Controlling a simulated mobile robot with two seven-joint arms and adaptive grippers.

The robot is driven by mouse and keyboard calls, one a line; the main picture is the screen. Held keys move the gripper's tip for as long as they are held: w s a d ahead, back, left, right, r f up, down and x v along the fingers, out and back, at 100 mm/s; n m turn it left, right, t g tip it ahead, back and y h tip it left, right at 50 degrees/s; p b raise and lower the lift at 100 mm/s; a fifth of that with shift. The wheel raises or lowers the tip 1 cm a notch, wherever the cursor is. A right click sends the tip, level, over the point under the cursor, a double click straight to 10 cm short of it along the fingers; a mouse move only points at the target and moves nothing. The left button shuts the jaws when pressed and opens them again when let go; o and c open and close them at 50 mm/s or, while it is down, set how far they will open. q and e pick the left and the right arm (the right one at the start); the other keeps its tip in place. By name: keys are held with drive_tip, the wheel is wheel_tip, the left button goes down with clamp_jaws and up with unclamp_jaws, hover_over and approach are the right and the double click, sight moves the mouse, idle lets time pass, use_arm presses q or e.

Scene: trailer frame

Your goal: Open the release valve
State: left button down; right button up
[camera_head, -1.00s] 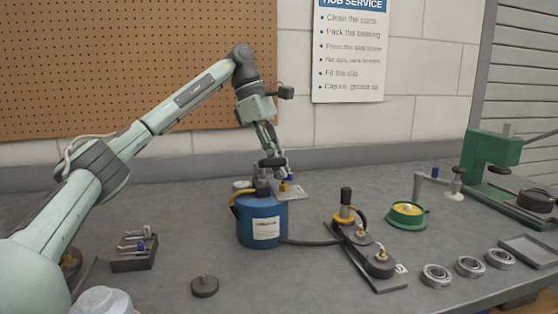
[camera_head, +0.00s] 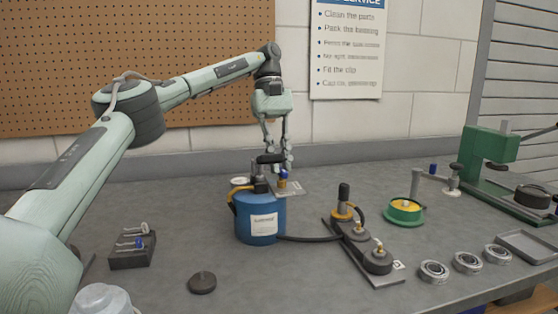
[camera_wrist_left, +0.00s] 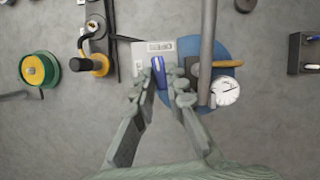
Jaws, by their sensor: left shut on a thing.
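A blue pump tank (camera_head: 262,224) with a white label stands on the bench. On its top right is a brass valve (camera_head: 283,185) with a small blue lever (camera_head: 283,173), the release valve. My left gripper (camera_head: 279,166) points down over the tank, shut on the blue lever. In the left wrist view the blue lever (camera_wrist_left: 158,72) lies between the fingertips (camera_wrist_left: 160,88). A dark pump handle (camera_head: 268,159) stands right beside the fingers; it crosses the left wrist view as a grey bar (camera_wrist_left: 207,50). My right gripper is not in view.
A black hose (camera_head: 308,240) runs from the tank to a fitting plate (camera_head: 365,255) at the right. A pressure gauge (camera_wrist_left: 225,90) sits beside the pump handle. A holder of small parts (camera_head: 132,248) and a dark cap (camera_head: 202,283) lie at front left. Bearings (camera_head: 434,272) lie at front right.

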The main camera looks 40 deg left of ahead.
use_arm(q)
drive_tip(key=shift+m, duration=0.6)
drive_tip(key=shift+d+m+g, duration=0.1)
drive_tip(key=shift+m+g, duration=0.2)
drive_tip(key=c, duration=1.5)
unclamp_jaws()
drive_tip(key=shift+c, duration=0.2)
